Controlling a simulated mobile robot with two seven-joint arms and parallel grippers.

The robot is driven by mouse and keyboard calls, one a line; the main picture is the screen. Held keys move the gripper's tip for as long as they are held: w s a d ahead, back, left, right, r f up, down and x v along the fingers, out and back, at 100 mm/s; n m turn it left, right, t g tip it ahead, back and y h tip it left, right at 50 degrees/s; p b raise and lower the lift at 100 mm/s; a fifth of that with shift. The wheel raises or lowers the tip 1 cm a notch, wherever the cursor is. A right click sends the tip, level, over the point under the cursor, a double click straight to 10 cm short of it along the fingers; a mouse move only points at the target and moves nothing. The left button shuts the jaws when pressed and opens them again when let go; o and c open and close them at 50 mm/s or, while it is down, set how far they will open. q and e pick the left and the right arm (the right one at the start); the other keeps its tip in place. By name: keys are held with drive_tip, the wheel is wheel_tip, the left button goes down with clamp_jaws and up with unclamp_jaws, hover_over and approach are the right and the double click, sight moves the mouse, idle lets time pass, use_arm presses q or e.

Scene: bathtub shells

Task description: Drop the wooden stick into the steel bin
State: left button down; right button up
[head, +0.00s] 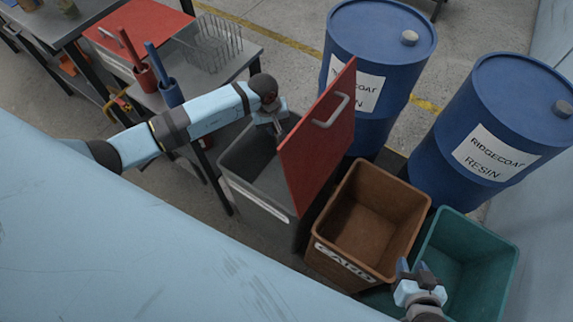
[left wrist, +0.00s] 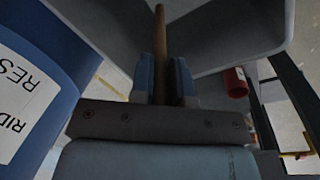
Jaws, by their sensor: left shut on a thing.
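My left gripper (head: 279,127) is over the opening of the grey steel bin (head: 257,201), beside its raised red lid (head: 318,132). In the left wrist view the gripper is shut on the wooden stick (left wrist: 160,40), a thin brown rod that points away from the fingers. Grey bin walls (left wrist: 225,35) show around and beyond the stick. In the head view the stick is hard to make out. My right gripper (head: 413,268) is at the lower right, over the near edge of the teal bin, with its fingers apart and nothing visible between them.
A brown bin (head: 375,215) and a teal bin (head: 470,258) stand right of the steel bin. Two blue drums (head: 375,45) (head: 490,125) stand behind them.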

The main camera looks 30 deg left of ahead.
use_arm(q)
drive_tip(key=shift+f, duration=0.2)
drive_tip(key=c, duration=1)
unclamp_jaws()
drive_tip(key=shift+r, duration=0.1)
drive_tip(key=r, duration=0.4)
drive_tip(key=a+r, duration=0.1)
drive_tip(key=r, duration=0.4)
drive_tip(key=s+r, duration=0.1)
drive_tip(key=r, duration=0.3)
drive_tip(key=shift+s+a+r, duration=0.1)
drive_tip(key=shift+a+r, duration=0.15)
drive_tip(key=shift+a, duration=0.1)
